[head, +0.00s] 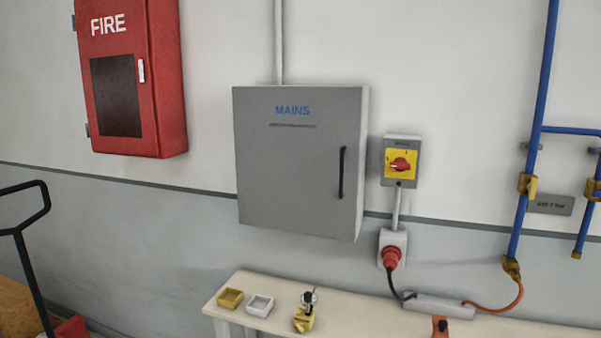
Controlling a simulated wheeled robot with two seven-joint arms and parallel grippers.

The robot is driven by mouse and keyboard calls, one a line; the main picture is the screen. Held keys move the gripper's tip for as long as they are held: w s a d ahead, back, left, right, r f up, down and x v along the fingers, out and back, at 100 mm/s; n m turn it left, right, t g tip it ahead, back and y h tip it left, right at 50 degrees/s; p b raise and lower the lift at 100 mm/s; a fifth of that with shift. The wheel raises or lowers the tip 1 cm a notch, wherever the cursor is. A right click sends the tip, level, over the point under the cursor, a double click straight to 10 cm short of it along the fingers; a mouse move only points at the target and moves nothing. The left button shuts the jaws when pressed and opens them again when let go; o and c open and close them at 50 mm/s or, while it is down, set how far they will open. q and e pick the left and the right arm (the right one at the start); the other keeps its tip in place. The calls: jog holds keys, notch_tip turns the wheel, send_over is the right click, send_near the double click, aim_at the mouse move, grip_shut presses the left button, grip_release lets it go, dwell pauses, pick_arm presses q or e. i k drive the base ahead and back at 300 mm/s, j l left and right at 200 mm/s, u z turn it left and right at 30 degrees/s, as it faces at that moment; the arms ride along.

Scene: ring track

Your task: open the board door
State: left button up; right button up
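The grey board (290,200), marked MAINS, hangs on the wall in the middle of the head view. Its door appears closed. A black upright bar handle (342,172) sits on the right side of the door. Neither of my grippers shows in the head view.
A yellow isolator with a red knob (401,164) is right of the board, above a red plug (391,257). A narrow bench (350,310) with small trays stands below. A red fire cabinet (165,80) hangs left; blue pipes (533,130) run at right.

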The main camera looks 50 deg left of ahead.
aim_at(298, 148)
jog(key=u, duration=1.6)
